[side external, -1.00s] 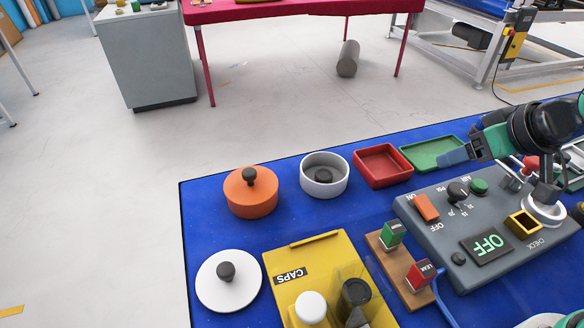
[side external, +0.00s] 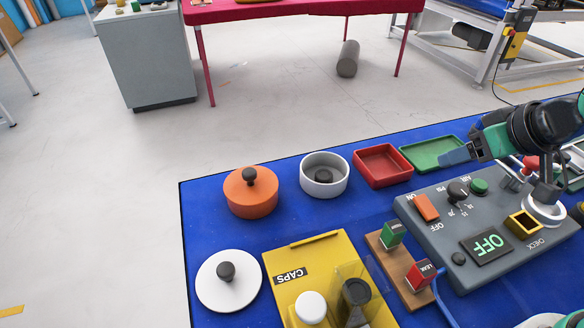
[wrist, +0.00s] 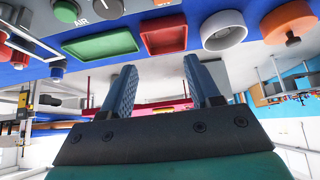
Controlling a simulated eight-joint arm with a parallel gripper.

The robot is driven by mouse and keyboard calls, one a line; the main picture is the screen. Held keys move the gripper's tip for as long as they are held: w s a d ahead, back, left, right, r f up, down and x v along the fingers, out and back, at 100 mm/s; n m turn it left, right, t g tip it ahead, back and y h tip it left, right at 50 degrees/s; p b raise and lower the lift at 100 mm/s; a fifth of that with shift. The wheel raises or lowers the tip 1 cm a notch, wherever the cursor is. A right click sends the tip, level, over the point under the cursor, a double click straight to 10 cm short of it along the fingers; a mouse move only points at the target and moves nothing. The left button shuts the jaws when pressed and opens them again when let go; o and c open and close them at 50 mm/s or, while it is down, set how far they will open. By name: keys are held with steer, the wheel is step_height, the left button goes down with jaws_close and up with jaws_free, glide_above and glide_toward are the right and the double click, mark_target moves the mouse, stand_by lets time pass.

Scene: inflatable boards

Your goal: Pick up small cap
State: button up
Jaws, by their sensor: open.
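A yellow box (side external: 275,262) labelled CAPS stands at the front of the blue table. A white round cap (side external: 311,307) and dark cylindrical caps (side external: 355,292) sit at its near end, partly cut off by the frame edge. I cannot tell which of these is the small cap. My gripper (side external: 455,157) is over the far right of the table, by the green tray and away from the caps box. In the wrist view my gripper (wrist: 158,72) has its two blue fingers apart, with nothing held between them.
A grey panel (side external: 425,235) with switches and an OFF display is at right. A wooden block (side external: 388,262) carries green and red LEAK pieces. An orange pot (side external: 250,200), a grey round dish (side external: 310,180), a red tray (side external: 383,178), a green tray (side external: 425,155) and a white lid (side external: 212,295) lie around.

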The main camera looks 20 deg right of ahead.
steer(key=n+g, duration=0.2)
steer(key=g, duration=0.1)
glide_toward(323, 174)
steer(key=shift+w+d+f+y, duration=0.2)
steer(key=shift+d+f, duration=0.05)
steer(key=shift+f, duration=0.35)
steer(key=shift+w+d+f+y, duration=0.2)
steer(key=shift+w+f, duration=0.05)
steer(key=shift+f, duration=0.35)
steer(key=shift+w+a+f, duration=0.2)
steer(key=shift+a+f, duration=0.05)
steer(key=shift+f, duration=0.3)
steer(key=shift+x, duration=2.55)
jaws_close()
